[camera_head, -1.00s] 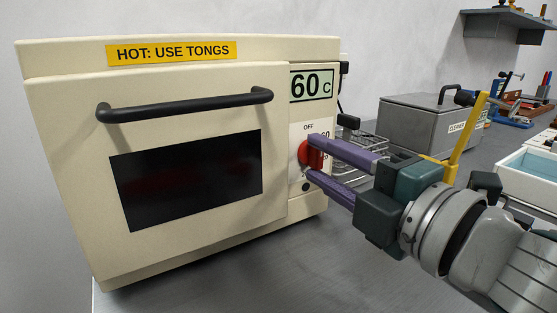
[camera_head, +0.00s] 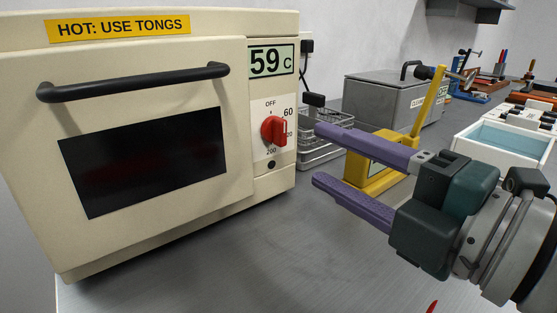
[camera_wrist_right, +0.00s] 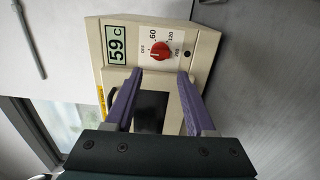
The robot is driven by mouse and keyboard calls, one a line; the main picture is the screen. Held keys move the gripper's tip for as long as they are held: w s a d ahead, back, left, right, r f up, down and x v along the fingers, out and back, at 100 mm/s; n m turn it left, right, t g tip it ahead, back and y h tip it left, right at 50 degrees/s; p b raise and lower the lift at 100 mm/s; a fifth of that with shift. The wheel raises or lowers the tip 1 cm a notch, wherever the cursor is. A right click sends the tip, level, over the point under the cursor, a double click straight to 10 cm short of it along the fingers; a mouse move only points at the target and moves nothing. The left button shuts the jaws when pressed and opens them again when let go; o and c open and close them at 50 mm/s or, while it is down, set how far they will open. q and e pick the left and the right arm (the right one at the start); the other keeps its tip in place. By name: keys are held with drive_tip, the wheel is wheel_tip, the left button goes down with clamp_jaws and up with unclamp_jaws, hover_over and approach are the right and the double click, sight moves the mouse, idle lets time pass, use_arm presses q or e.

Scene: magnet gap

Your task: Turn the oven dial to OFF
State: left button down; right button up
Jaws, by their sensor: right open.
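The cream oven (camera_head: 150,250) stands at the left in the head view. Its red dial (camera_head: 274,130) is on the right of its front, below a display reading 59 C (camera_head: 271,61). OFF is printed above the dial, 60 at its upper right and 200 below. The dial's grip looks roughly upright, near the OFF mark; its exact pointing is hard to tell. My right gripper (camera_head: 318,155) is open and empty, right of the dial and apart from it. The right wrist view shows the dial (camera_wrist_right: 160,50) beyond and between the purple fingers (camera_wrist_right: 159,75). My left gripper is not in view.
A wire basket (camera_head: 322,150), a yellow stand (camera_head: 375,178) and a grey lidded box (camera_head: 390,105) stand behind my right gripper. A white tray with a pale blue inside (camera_head: 500,150) is at the right. The bench in front of the oven is clear.

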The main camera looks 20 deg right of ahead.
drive_tip(key=shift+v, duration=1.4)
drive_tip(key=s+d+r+m+g+h+p, duration=0.3)
drive_tip(key=d+r+m+g+h+p, duration=0.4)
drive_tip(key=m+p, duration=0.7)
drive_tip(key=s+a+r+m+g+y+p, duration=0.1)
drive_tip(key=s+a+m+g+p, duration=0.2)
drive_tip(key=s+p, duration=0.3)
drive_tip(key=s+a+r+m+g+p, duration=0.1)
drive_tip(key=s+a+m+g+p, duration=0.2)
drive_tip(key=s, duration=0.5)
wheel_tip(320, 180, up, 36)
drive_tip(key=d+p, duration=0.1)
drive_tip(key=p, duration=3.5)
drive_tip(key=shift+w+f, duration=0.2)
drive_tip(key=shift+w, duration=0.2)
drive_tip(key=shift+d, duration=0.1)
